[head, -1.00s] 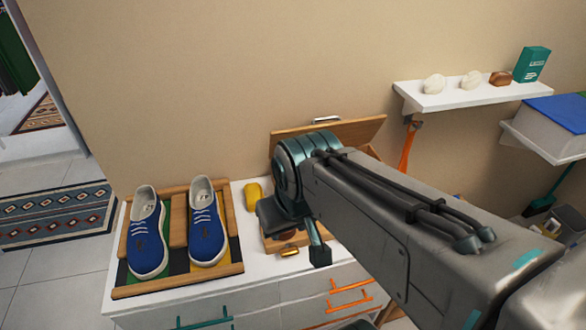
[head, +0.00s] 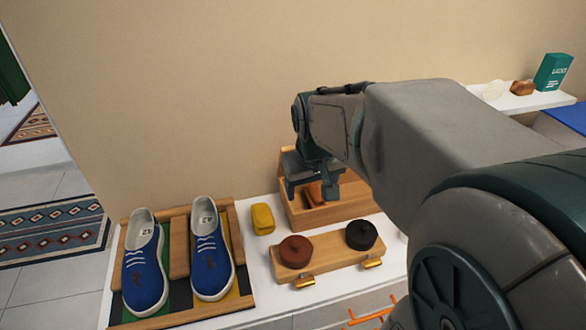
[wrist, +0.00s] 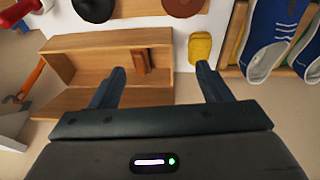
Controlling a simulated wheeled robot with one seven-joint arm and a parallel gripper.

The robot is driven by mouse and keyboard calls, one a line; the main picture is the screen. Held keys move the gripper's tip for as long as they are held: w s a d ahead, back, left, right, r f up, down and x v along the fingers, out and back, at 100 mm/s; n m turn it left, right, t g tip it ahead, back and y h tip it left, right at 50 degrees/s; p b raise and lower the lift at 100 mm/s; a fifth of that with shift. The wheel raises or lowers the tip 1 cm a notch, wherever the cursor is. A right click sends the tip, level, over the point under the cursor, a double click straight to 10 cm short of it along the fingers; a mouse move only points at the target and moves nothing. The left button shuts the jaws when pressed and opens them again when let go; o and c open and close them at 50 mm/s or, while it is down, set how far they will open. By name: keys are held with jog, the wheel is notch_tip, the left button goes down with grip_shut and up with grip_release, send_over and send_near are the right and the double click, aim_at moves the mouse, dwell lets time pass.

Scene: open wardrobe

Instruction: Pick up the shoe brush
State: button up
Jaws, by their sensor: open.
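A small reddish-brown block that looks like the shoe brush (head: 314,193) stands inside an open wooden box (head: 345,211) on the white cabinet top. The wrist view shows the brush (wrist: 139,62) upright against the box's inner side, near one end. My gripper (head: 310,191) is over the box and partly hides the brush in the head view. In the wrist view my gripper (wrist: 160,70) has its two fingers wide apart with nothing between them. The brush lies beyond the fingertips, nearer the left finger, and appears untouched.
A yellow sponge-like block (head: 263,218) sits left of the box. A wooden stand (head: 330,262) with a brown tin (head: 295,251) and black tin (head: 361,235) is in front. Blue shoes (head: 210,262) stand on a rack at left. A wall shelf (head: 525,103) is at right.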

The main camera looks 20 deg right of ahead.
jog(key=b, duration=0.3)
send_near(316, 191)
jog(key=shift+y, duration=0.4)
jog(key=x, duration=0.4)
jog(key=d+x, duration=0.1)
jog(key=x, duration=0.1)
jog(key=shift+s+f+p, duration=0.15)
jog(key=shift+f+p, duration=0.25)
jog(key=shift+w+p+x, duration=0.1)
jog(key=shift+p+x, duration=0.2)
jog(key=shift+x, duration=1.05)
jog(key=shift+w+p+x, duration=0.15)
jog(key=shift+p+x, duration=0.1)
jog(key=shift+x, duration=1.15)
jog(key=shift+a+r, duration=0.15)
jog(key=c, duration=1.1)
